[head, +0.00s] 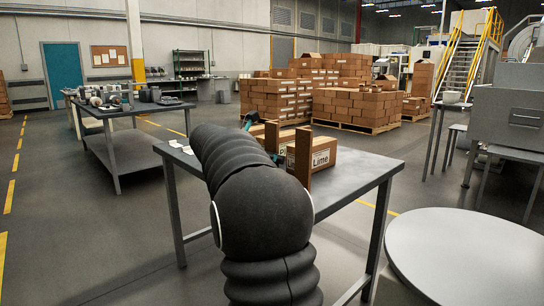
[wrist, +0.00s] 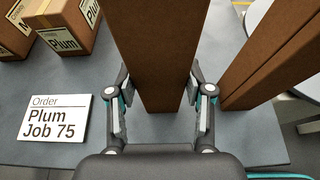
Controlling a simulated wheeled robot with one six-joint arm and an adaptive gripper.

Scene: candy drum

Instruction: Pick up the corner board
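Two tall brown corner boards stand upright on the grey table. In the wrist view one corner board (wrist: 163,60) rises between the two fingers of my gripper (wrist: 161,108), and a second board (wrist: 262,60) leans across the picture to the right of them. The fingers are spread, one on each side of the middle board, with a gap showing near its base. In the head view the boards show as a nearer post (head: 302,158) and a farther post (head: 271,137). My arm hides most of the gripper there.
The table (head: 357,172) holds cartons, one marked Lime (head: 322,157) and one marked Plum (wrist: 68,28). An order card (wrist: 53,117) reading Plum Job 75 lies left of my gripper. A round grey table (head: 470,255) stands at the right front.

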